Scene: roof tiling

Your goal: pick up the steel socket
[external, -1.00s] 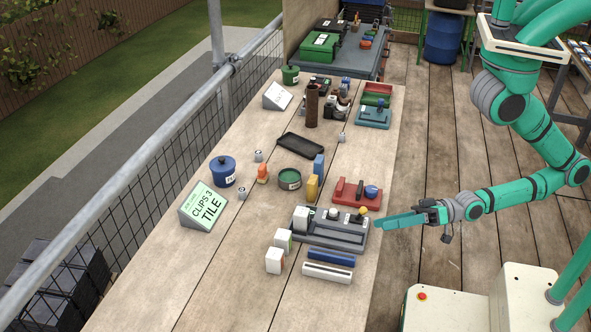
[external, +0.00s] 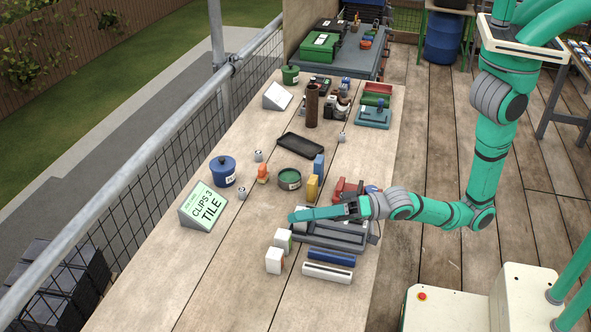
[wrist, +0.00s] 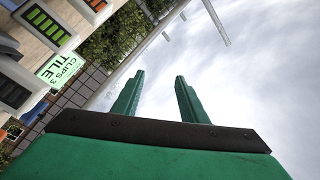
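Three small grey metal pieces, which may include the steel socket, stand on the bench in the external view. One is left of the orange bottle (external: 258,156), one is beside the sign (external: 242,193), and one is near the black tray (external: 341,138). I cannot tell for sure which is the socket. My gripper (external: 291,216) reaches left over the grey tool holder, right of these pieces and apart from them. The wrist view shows its two green fingers (wrist: 159,76) spread apart with nothing between them.
A green-and-white sign (external: 205,206), a blue pot (external: 223,171), a green tin (external: 289,178) and a yellow block (external: 312,187) stand nearby. The grey tool holder (external: 335,241) lies under my arm. White boxes (external: 275,261) are in front. The bench's left front is clear.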

